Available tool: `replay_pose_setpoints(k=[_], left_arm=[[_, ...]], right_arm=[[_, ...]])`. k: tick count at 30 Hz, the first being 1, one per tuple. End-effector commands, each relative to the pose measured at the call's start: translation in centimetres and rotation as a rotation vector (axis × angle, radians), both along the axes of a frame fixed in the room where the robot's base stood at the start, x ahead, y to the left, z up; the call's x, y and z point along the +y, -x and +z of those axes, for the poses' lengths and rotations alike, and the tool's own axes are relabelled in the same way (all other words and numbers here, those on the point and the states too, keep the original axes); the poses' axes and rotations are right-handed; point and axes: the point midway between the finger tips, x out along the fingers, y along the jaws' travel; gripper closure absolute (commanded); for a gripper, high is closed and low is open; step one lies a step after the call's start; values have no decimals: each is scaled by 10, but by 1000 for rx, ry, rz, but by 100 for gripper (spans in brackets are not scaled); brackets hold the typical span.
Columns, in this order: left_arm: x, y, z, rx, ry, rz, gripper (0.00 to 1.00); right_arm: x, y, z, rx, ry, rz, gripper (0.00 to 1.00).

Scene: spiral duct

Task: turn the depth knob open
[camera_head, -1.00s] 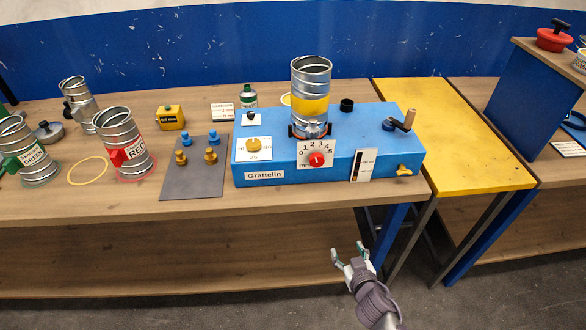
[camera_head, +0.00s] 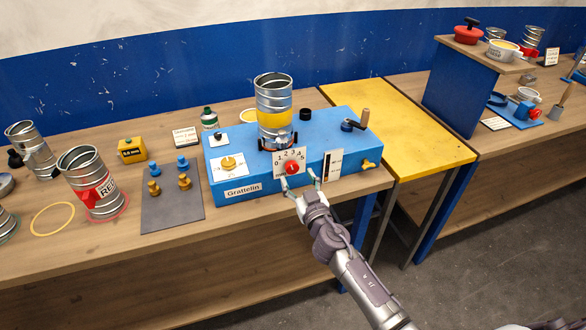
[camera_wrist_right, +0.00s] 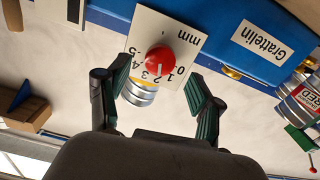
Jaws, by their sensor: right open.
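The depth knob is a red round knob (camera_head: 292,168) on a white plate (camera_head: 280,157) numbered 0 to 5, on the front of the blue Grattelin machine (camera_head: 320,120). In the right wrist view the red knob (camera_wrist_right: 160,60) shows above and between the two fingers, with its "mm" plate (camera_wrist_right: 185,32) upside down. My right gripper (camera_head: 301,181) is open and empty, just in front of and below the knob. In the right wrist view its green-padded fingers (camera_wrist_right: 159,105) stand apart, and I see no contact with the knob. My left gripper is not in view.
A spiral duct piece (camera_head: 274,105) stands on the machine above the knob. A black-and-white scale (camera_head: 328,164) and a brass knob (camera_head: 368,164) sit to the right. A grey mat (camera_head: 172,212) with several pegs lies left. A yellow table (camera_head: 410,135) adjoins at right.

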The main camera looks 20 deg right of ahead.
Motion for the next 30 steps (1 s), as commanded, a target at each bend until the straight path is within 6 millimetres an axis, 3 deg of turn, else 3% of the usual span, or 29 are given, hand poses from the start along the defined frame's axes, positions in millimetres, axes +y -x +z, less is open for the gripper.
replay_pose_setpoints(k=[3, 9, 19, 30], left_arm=[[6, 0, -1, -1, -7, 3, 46], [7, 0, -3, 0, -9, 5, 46], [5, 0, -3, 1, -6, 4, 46], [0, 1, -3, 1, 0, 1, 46]], right_arm=[[1, -21, 0, 0, 1, 0, 34], [1, -39, -1, 0, 0, 0, 34], [1, -42, -1, 1, 0, 0, 34], [1, -42, -1, 1, 0, 0, 94]])
